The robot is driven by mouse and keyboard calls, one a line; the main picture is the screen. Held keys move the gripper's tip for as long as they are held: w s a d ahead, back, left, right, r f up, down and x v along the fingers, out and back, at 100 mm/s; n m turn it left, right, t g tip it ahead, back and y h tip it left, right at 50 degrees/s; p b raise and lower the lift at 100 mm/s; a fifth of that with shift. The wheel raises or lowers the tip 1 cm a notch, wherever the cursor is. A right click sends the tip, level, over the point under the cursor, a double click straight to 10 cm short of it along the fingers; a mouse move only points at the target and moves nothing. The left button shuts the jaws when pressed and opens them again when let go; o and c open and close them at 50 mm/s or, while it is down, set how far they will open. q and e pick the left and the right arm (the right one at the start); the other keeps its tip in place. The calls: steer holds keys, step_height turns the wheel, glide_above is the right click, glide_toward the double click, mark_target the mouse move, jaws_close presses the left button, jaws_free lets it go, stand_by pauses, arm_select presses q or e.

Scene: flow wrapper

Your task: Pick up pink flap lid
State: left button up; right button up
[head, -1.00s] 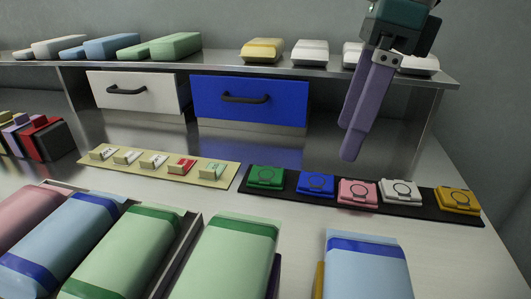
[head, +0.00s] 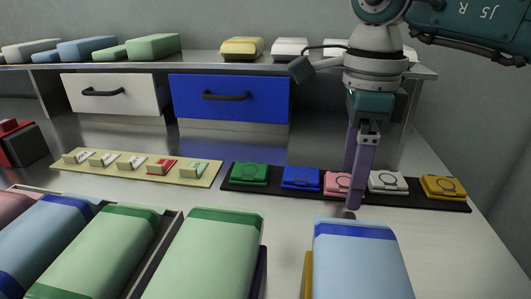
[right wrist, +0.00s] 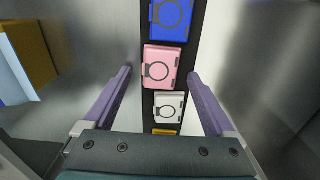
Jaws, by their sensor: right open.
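The pink flap lid (head: 335,183) lies on the black mat (head: 240,189), between the blue lid (head: 300,178) and the white lid (head: 388,181). My right gripper (head: 353,194) is in front of its right part in the head view. In the right wrist view the pink lid (right wrist: 162,68) is in the gap just ahead of the open, empty fingers of my right gripper (right wrist: 160,74). One finger is on each side of the mat, apart from the lid. My left gripper does not show.
A green lid (head: 248,173) and a yellow lid (head: 443,187) lie at the mat's ends. A beige card strip (head: 205,173) lies to the left. Large green (head: 208,255) and blue (head: 360,262) packs stand in front. A shelf with a blue drawer (head: 230,100) is behind.

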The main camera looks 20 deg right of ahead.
steer(key=c, duration=1.4)
steer(key=shift+r, duration=0.1)
